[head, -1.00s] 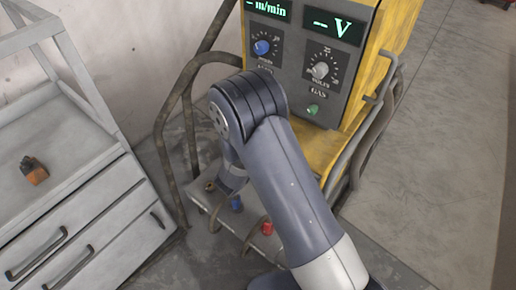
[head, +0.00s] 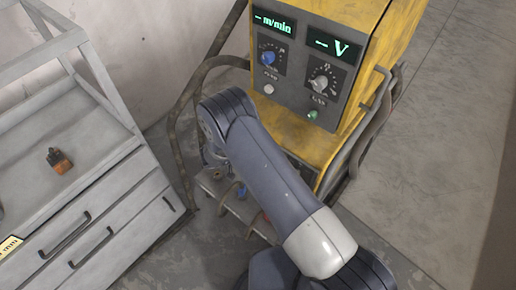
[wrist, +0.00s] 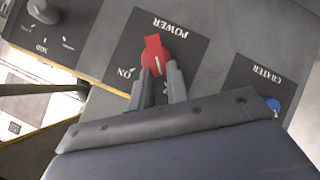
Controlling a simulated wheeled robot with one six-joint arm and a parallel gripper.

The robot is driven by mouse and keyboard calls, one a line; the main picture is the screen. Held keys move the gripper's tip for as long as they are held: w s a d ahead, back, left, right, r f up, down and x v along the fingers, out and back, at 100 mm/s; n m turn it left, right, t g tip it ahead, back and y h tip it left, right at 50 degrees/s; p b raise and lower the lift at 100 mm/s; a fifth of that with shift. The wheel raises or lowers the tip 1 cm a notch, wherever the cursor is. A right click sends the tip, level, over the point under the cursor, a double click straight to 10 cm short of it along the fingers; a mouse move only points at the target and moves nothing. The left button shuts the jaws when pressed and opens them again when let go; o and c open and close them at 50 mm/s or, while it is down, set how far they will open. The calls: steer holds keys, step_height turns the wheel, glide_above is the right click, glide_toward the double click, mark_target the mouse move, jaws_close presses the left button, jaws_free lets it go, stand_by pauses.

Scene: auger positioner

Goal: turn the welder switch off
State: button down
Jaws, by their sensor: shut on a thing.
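The welder (head: 385,50) is a yellow machine with a grey front panel, at the upper right in the head view. Its red power switch (wrist: 154,45) shows in the wrist view on a dark plate marked POWER. The word ON is at the lower left of the switch, upside down. My gripper (wrist: 162,73) is shut on the red switch, with one grey finger on each side of it. Part of the switch and any other label are hidden behind the fingers. In the head view my arm hides the gripper and the switch.
A blue crater knob (wrist: 271,105) sits to the right of the power plate, and a dark knob (wrist: 42,10) is at the upper left. Cables (head: 176,125) loop beside the welder. A grey drawer cabinet (head: 105,215) stands at the left. The floor at the right is clear.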

steer(key=shift+w+a+f+n+h, duration=0.1)
steer(key=shift+a+f+n+h, duration=0.1)
steer(key=shift+n+h, duration=0.2)
steer(key=shift+b, duration=0.3)
steer(key=c, duration=1.4)
jaws_free()
steer(key=shift+o, duration=0.2)
steer(key=shift+r, duration=0.1)
steer(key=v, duration=1)
steer(key=shift+a+r+b, duration=0.15)
steer(key=shift+a+b, duration=0.2)
steer(key=shift+b, duration=0.1)
